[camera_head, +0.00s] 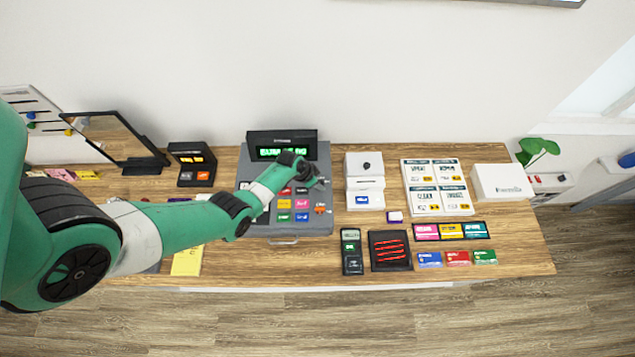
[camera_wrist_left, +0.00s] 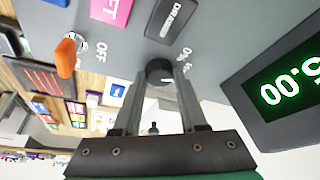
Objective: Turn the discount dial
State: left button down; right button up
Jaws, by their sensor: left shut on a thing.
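The discount dial (camera_wrist_left: 159,70) is a small dark round knob on the grey register panel, with a "0" and a percent mark printed beside it in the left wrist view. My left gripper (camera_wrist_left: 163,82) is shut on the dial, one finger on each side of it. In the head view, my left gripper (camera_head: 319,183) is at the right side of the cash register (camera_head: 300,226), below its green display (camera_head: 282,152). The dial is not clearly visible there. The display also shows in the left wrist view (camera_wrist_left: 290,88), with green digits. My right gripper is not in view.
An orange switch (camera_wrist_left: 66,58) marked OFF and a dark DRAWER key (camera_wrist_left: 172,18) are near the dial. A white printer (camera_head: 364,166) stands just right of the register. A card terminal (camera_head: 352,252) and a black tray (camera_head: 390,264) lie in front.

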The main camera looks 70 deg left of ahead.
pick_arm(q)
jog(key=m+h, duration=0.1)
jog(key=m, duration=0.1)
jog(key=shift+a+m, duration=0.1)
jog(key=shift+m, duration=0.3)
jog(key=shift+a+m+h, duration=0.1)
jog(key=shift+m+h, duration=0.2)
jog(key=shift+m, duration=0.6)
jog(key=shift+f+m+h+b, duration=0.15)
jog(key=shift+m+h+b, duration=0.2)
jog(key=shift+m, duration=0.75)
jog(key=shift+a+m+g+h+b, duration=0.1)
jog(key=shift+m+g+h+b, duration=0.25)
jog(key=shift+m, duration=0.45)
jog(key=shift+c, duration=2.3)
grip_release()
jog(key=shift+w, duration=0.1)
